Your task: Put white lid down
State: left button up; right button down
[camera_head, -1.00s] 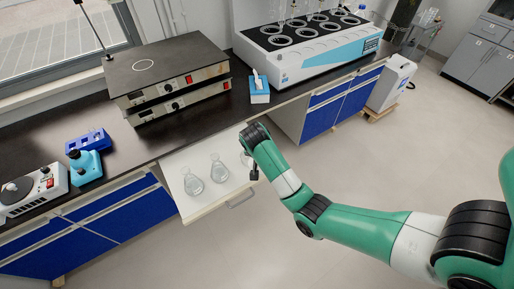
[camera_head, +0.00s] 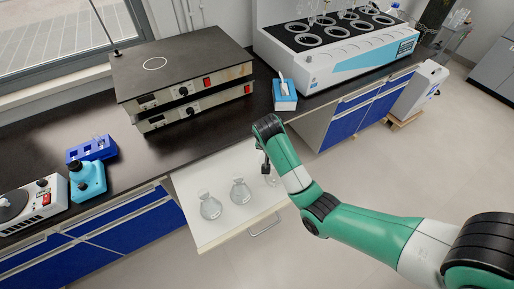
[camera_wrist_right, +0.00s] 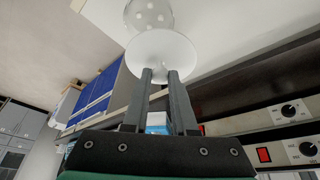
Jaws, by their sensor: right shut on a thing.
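My right gripper (camera_wrist_right: 161,72) is shut on the white lid (camera_wrist_right: 165,46), a round white disc at its fingertips in the right wrist view. A rounded glass flask (camera_wrist_right: 149,14) shows just beyond the lid; I cannot tell whether they touch. In the head view my right gripper (camera_head: 264,166) points down over the right part of the white pulled-out drawer (camera_head: 199,180). The lid is too small to make out there. My left gripper is not in view.
Two glass flasks (camera_head: 210,208) (camera_head: 240,192) stand in the drawer, and a third (camera_head: 271,180) is partly hidden by my arm. A hotplate stack (camera_head: 180,80), blue-and-white box (camera_head: 285,95) and multi-position distiller (camera_head: 340,55) stand on the dark bench.

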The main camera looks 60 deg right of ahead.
jog(key=w+d+f+b, duration=0.4)
jog(key=b, duration=0.2)
jog(key=w+d+f+b, duration=0.5)
jog(key=b, duration=0.1)
jog(key=shift+w+d, duration=0.2)
jog(key=shift+w, duration=0.05)
jog(key=shift+w+d+f+b, duration=0.1)
jog(key=shift+w+d+b, duration=0.05)
jog(key=shift+b, duration=0.15)
jog(key=shift+d, duration=0.1)
jog(key=f+b, duration=0.2)
jog(key=b, duration=0.1)
jog(key=f+b, duration=0.1)
jog(key=shift+w+d+f, duration=0.15)
jog(key=shift+w+f, duration=0.1)
jog(key=shift+f, duration=0.1)
jog(key=shift+s+r, duration=0.1)
jog(key=shift+r, duration=0.05)
